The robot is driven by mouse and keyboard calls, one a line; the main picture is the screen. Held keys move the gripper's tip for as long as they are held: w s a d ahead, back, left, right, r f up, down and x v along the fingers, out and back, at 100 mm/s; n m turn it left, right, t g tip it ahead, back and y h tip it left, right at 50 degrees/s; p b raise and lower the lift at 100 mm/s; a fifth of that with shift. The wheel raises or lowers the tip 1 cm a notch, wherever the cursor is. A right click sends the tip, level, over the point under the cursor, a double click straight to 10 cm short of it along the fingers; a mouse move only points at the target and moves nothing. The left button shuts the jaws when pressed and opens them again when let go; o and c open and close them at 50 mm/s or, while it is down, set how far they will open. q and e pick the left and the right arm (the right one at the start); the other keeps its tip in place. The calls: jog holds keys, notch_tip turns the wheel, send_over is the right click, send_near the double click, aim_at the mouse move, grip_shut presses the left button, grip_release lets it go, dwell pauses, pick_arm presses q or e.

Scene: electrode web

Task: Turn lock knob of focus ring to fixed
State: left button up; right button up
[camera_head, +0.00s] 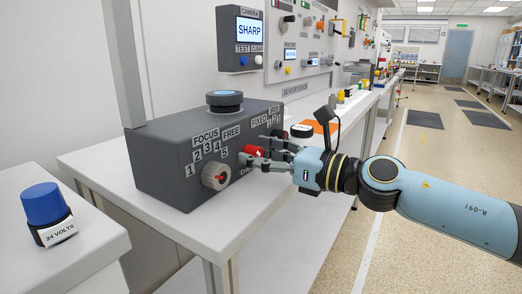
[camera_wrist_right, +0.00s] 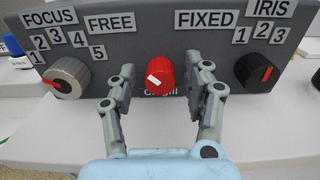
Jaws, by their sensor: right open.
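The red lock knob (camera_wrist_right: 160,75) is on the front of the dark grey control box (camera_head: 160,168), between the FREE and FIXED labels. The white mark on its face lies toward the left, the FREE side. In the head view the knob (camera_head: 252,150) is partly covered by the fingers. My right gripper (camera_wrist_right: 166,77) is open, with one finger on each side of the knob and a gap to it on both sides. It also shows in the head view (camera_head: 258,150). The grey focus knob (camera_head: 215,176) with a red pointer is to the left. My left gripper is out of view.
A black iris knob (camera_wrist_right: 257,72) with a red mark is right of the gripper. A 24 VOLTS blue knob (camera_head: 44,205) is on the near left table. The floor aisle at right is clear.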

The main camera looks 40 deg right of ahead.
grip_shut()
